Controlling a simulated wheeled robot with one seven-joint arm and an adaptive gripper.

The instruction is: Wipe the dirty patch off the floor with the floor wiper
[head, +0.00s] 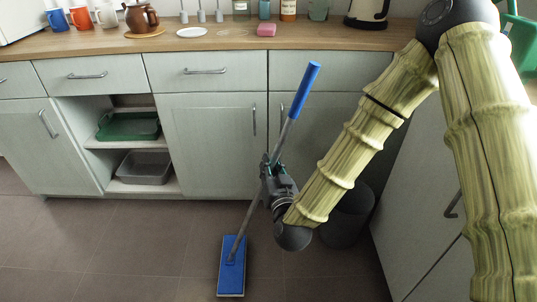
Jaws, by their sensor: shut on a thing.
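The floor wiper has a blue handle grip (305,90), a thin grey pole and a flat blue rectangular head (231,267). My gripper (268,172) is shut on the wiper's pole, below the blue grip. The pole leans, with its top to the right and its head at the lower left. The head lies on or very close to the brown tiled floor (130,250); I cannot tell if it touches. No dirty patch shows on the visible floor. Any floor under the wiper head and behind my arm is hidden.
Pale green cabinets (205,140) under a wooden counter (160,40) stand behind the wiper. An open shelf holds a green tray (128,126) and a grey tub (145,168). A dark bin (348,215) stands behind my arm. Floor at the left is clear.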

